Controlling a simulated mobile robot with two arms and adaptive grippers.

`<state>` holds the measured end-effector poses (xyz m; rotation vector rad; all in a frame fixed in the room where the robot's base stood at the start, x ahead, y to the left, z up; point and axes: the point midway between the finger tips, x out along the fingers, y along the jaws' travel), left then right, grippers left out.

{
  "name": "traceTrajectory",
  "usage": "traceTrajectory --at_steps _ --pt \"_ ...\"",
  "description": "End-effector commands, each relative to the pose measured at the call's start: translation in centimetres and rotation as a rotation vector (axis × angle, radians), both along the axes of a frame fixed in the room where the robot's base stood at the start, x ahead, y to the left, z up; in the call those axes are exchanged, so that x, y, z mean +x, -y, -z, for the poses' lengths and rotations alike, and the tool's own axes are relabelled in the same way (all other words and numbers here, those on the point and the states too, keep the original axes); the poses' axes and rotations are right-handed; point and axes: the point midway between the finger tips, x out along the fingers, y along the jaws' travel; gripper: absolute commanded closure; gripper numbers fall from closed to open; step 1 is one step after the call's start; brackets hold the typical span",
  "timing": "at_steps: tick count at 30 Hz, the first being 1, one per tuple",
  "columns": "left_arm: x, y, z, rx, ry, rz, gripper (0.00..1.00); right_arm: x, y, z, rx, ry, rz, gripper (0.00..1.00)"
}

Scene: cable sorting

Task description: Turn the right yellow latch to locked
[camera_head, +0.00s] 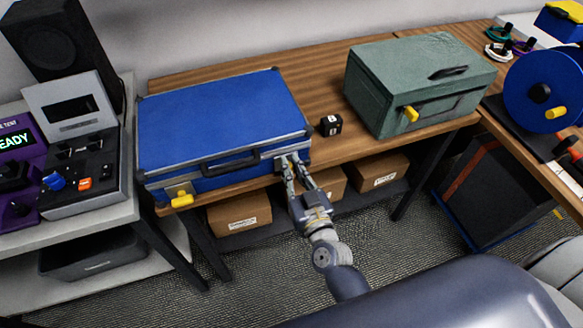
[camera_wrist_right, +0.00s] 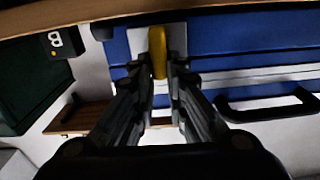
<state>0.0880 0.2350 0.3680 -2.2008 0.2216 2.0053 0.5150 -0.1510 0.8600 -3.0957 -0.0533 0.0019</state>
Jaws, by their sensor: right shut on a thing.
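The blue case (camera_head: 220,115) lies closed on the wooden table, its black handle (camera_head: 230,163) facing the front. My right gripper (camera_head: 289,162) reaches the right end of the case's front face. In the right wrist view its fingers (camera_wrist_right: 162,68) are shut on the right yellow latch (camera_wrist_right: 157,48), which stands upright in that picture before a pale plate. In the head view the gripper hides this latch. The left yellow latch (camera_head: 181,202) lies about level, sticking out near the case's left front corner. My left gripper is not in view.
A small black block (camera_head: 331,125) stands right of the case. A green metal box (camera_head: 400,75) with a yellow latch (camera_head: 411,114) stands farther right. Cardboard boxes (camera_head: 240,213) sit on the shelf below. A grey-black device (camera_head: 82,155) stands on the left bench.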

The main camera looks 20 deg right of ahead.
Motion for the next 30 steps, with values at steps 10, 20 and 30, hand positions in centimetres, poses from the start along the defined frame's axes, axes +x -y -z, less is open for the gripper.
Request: traceTrajectory --at_steps 10,20,30 --pt "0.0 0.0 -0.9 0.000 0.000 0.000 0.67 0.1 0.6 0.0 0.241 -0.008 -0.001 1.00" --pt "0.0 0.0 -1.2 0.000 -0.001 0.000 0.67 0.1 1.3 0.4 0.556 -0.018 0.000 1.00" --pt "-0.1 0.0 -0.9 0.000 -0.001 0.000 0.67 0.1 1.9 1.0 0.879 -0.028 0.000 1.00"
